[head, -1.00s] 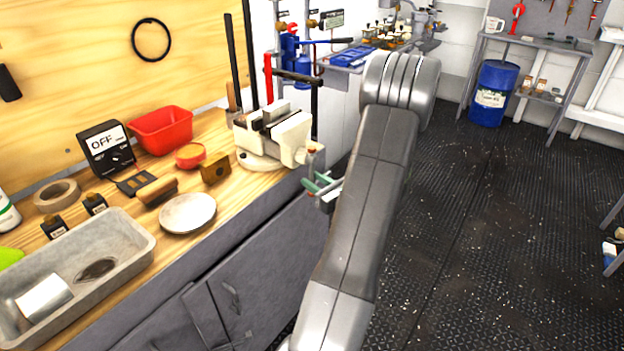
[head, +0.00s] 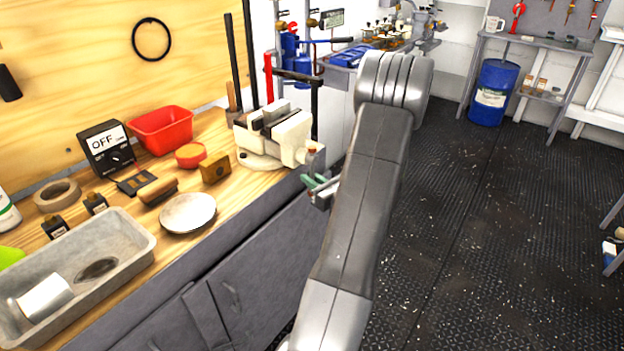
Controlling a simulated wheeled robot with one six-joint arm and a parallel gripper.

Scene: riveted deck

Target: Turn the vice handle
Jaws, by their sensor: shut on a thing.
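The cream and grey vice (head: 286,134) is fixed on the front right edge of the wooden workbench, its jaws on top. The handle end (head: 312,151) shows at the vice's front right, with a small reddish-brown tip. My gripper (head: 320,184), with greenish finger parts, is just below that tip, at the front of the vice. It is shut on the vice handle. My grey arm hides part of the gripper and the handle's lower stretch.
The workbench (head: 235,205) carries a red bin (head: 161,130), a grey tray (head: 140,240), a round pale dish (head: 188,212) and a switch box (head: 104,150). Dark cabinet fronts lie below. The floor to the right is open, with a blue drum (head: 493,92) farther back.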

